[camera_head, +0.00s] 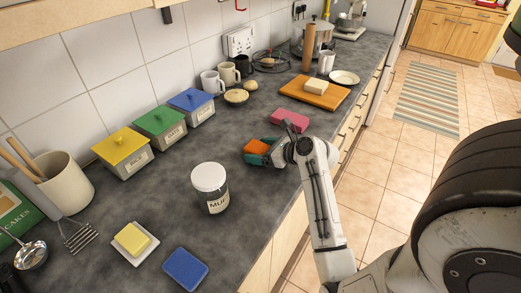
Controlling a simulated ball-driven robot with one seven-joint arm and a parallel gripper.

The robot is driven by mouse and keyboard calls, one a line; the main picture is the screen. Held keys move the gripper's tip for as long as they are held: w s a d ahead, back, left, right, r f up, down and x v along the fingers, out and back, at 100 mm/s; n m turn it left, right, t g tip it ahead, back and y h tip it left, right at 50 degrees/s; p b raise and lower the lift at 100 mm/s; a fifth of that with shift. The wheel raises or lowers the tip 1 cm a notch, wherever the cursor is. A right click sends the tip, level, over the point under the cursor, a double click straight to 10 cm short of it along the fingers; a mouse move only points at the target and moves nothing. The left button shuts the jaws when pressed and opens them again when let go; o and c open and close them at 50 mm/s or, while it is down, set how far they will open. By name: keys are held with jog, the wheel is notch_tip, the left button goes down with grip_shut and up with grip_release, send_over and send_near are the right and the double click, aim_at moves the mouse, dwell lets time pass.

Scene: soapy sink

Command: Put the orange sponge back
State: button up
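The orange sponge (257,146) is at the middle of the dark counter, at the end of my arm. Teal parts lie against its left and front sides; I cannot tell whether they are fingers or a holder. My gripper (268,154) is at the sponge, reaching in from the right. Its fingertips are small and partly hidden by the wrist, so I cannot tell whether they grip the sponge or whether it is lifted off the counter.
A pink sponge (290,119) lies just behind my wrist. A labelled white-lidded jar (209,187) stands to the front left. A yellow sponge (132,238) sits on a white dish (137,261); a blue sponge (186,268) lies beside it. A wooden board (314,97) is farther back.

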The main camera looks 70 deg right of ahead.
jog(key=shift+o, duration=0.4)
jog(key=shift+r, duration=0.1)
jog(key=v, duration=1.2)
